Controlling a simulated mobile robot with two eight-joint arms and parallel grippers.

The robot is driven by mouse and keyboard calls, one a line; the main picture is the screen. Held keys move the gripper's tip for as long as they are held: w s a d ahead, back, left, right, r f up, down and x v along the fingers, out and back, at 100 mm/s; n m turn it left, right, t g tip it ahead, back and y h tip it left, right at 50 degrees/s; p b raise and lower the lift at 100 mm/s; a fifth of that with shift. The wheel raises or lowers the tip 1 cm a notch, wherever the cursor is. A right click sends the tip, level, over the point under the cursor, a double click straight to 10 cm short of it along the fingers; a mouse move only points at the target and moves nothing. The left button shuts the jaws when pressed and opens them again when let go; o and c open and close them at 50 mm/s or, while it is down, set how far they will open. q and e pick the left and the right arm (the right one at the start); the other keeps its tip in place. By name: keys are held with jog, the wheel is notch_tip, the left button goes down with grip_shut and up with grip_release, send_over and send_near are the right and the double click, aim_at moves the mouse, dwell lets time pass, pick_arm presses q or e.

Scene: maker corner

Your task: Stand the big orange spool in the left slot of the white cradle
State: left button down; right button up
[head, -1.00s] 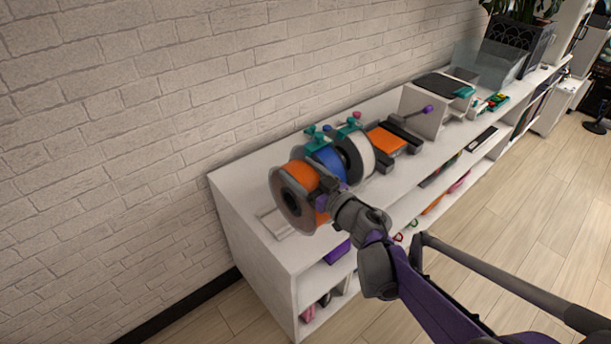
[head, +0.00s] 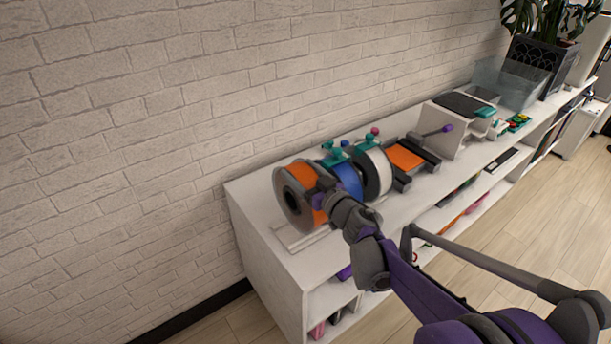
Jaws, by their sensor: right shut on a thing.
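The big orange spool (head: 303,172), with grey see-through flanges, stands on edge at the near left end of the white shelf top. My right gripper (head: 321,197) is shut on its right side, and the hand hides part of that side. The white cradle (head: 284,236) shows as low pale rails below the spool. The spool covers most of its left part, and I cannot tell whether the spool rests in the slot or hangs just above it. A blue spool (head: 349,180) and a white spool (head: 377,172) stand upright to the right. My left gripper is not in view.
Teal clamp-like parts (head: 336,152) sit behind the spools. An orange block in a dark holder (head: 405,158) and a white upright panel (head: 446,131) stand further right. The brick wall (head: 120,120) runs close behind the shelf. The shelf top's left end (head: 247,205) is bare.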

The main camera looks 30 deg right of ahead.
jog(key=shift+w, duration=0.35)
jog(key=shift+f+b, duration=1.25)
jog(key=shift+f, duration=0.25)
jog(key=o, duration=1.5)
jog(key=shift+f, duration=0.1)
